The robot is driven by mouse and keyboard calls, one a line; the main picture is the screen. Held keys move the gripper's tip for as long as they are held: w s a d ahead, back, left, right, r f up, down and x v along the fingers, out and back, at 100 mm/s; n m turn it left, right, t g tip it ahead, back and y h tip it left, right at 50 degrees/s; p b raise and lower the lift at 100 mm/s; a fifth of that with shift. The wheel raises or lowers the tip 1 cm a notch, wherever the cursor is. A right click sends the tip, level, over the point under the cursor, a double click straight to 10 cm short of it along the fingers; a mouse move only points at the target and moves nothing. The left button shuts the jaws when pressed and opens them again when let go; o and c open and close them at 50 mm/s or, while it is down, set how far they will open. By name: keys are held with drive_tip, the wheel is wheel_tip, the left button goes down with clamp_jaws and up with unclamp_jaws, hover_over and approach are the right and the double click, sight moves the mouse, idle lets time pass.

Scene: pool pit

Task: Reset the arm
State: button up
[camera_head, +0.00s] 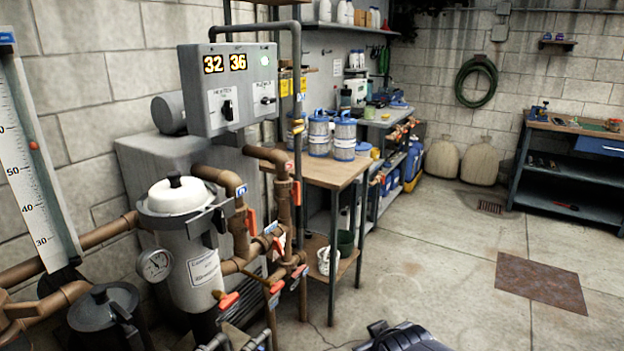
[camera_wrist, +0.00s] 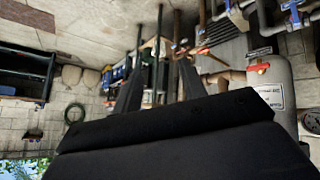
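My gripper (camera_wrist: 162,68) shows in the wrist view as a wide dark body with two dark fingers pointing up the picture. The fingers stand apart, with nothing visible held between them. The wrist view is turned upside down relative to the room. In the head view only a dark piece, likely of my arm (camera_head: 402,338), shows at the bottom edge; the gripper cannot be made out there.
A white-lidded filter tank (camera_head: 190,262) and brown pipes with orange valve handles stand at left. A wooden table (camera_head: 322,172) carries blue-and-white filter cartridges (camera_head: 344,138). A workbench (camera_head: 575,130) stands at right. The concrete floor (camera_head: 440,250) is largely clear, with a rusty plate (camera_head: 540,283).

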drive_tip(key=shift+s+d+r+m+g, duration=0.15)
drive_tip(key=shift+s+d+r, duration=0.1)
drive_tip(key=shift+s, duration=0.2)
drive_tip(key=shift+s+d+r+m+g, duration=0.1)
drive_tip(key=shift+s+d+m+g, duration=0.1)
drive_tip(key=shift+s, duration=0.2)
